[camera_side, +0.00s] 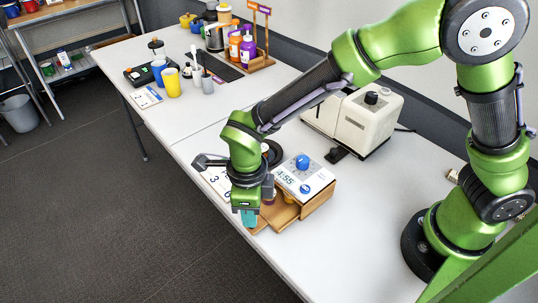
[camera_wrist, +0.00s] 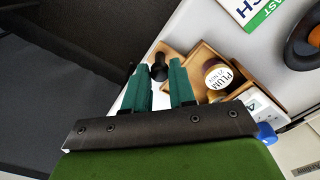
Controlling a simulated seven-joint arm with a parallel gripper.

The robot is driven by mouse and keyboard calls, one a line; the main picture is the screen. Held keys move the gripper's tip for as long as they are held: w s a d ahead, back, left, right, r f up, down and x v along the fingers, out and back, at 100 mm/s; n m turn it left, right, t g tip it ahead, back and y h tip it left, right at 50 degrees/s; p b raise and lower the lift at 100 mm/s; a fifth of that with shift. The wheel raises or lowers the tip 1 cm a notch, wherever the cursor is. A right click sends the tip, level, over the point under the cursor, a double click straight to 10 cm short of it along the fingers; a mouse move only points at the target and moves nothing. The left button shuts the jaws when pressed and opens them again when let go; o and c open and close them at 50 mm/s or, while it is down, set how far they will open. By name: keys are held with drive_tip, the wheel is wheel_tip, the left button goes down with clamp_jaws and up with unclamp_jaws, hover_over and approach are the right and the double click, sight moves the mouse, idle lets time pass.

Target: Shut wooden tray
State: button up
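The wooden tray (camera_side: 262,226) is drawn out from under a white box with a timer dial. It shows in the wrist view (camera_wrist: 206,52) with a jar labelled "PLUM 21 NOV" (camera_wrist: 218,76) in it. A black knob (camera_wrist: 159,70) stands at the tray's near end. My gripper (camera_side: 249,222) is low at the tray's outer end in the side view. In the wrist view its two teal fingers (camera_wrist: 159,66) are apart, with the knob showing in the gap between their tips. I cannot tell whether they touch the knob. My gripper hides part of the tray in the side view.
The white timer box (camera_side: 303,176) has a blue dial on top. A cream appliance (camera_side: 362,118) stands behind it. Cups (camera_side: 172,84) stand further back.

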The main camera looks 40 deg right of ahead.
clamp_jaws()
hover_over(274, 209)
drive_tip(key=shift+s, duration=0.1)
drive_tip(key=o, duration=0.5)
unclamp_jaws()
